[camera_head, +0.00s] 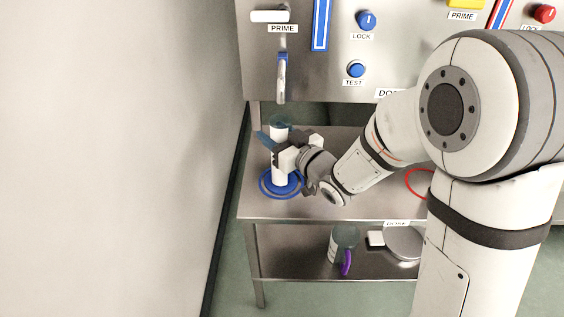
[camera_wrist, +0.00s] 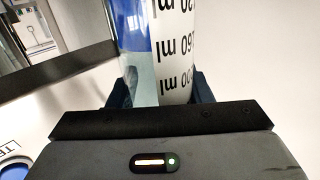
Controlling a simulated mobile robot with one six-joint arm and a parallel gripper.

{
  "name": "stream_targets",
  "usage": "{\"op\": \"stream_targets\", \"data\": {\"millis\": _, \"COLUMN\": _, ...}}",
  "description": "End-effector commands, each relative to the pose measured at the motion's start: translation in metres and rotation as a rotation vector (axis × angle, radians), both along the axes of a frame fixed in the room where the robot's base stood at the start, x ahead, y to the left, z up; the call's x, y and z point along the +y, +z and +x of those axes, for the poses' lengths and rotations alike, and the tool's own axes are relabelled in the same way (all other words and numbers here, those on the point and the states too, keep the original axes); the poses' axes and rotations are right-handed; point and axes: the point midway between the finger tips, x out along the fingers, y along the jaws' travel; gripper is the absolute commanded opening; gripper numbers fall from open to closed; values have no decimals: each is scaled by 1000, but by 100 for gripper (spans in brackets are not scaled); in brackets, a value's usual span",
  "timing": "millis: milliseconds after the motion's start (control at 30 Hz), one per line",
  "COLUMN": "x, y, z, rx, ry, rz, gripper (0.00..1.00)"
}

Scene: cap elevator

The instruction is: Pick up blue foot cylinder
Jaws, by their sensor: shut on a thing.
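The blue foot cylinder (camera_head: 278,170) is a tall clear and white measuring cylinder with a blue base. It stands upright at the left of the metal table, over a blue ring marking (camera_head: 265,193). My gripper (camera_head: 280,150) reaches in from the right and is shut on its upper body. In the wrist view the cylinder (camera_wrist: 172,60) stands between my gripper's fingers (camera_wrist: 160,92), with black ml markings and a blue strip showing. I cannot tell whether its base touches the table.
A metal panel above the table carries a PRIME lever (camera_head: 270,16), a spout (camera_head: 281,80), a LOCK knob (camera_head: 367,20) and a TEST button (camera_head: 355,69). The spout hangs above the cylinder. A jug with a purple handle (camera_head: 346,262) stands on the lower shelf. A wall is at left.

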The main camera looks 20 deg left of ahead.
Motion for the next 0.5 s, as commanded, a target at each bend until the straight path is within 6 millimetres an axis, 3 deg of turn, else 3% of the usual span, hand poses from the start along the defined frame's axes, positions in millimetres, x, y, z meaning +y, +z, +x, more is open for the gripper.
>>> {"op": "stream_targets", "data": {"millis": 300, "x": -1, "y": 0, "z": 0, "rx": 0, "ry": -1, "rz": 0, "gripper": 0}}
{"op": "stream_targets", "data": {"millis": 500, "x": -1, "y": 1, "z": 1, "rx": -1, "ry": -1, "rz": 1, "gripper": 0}}
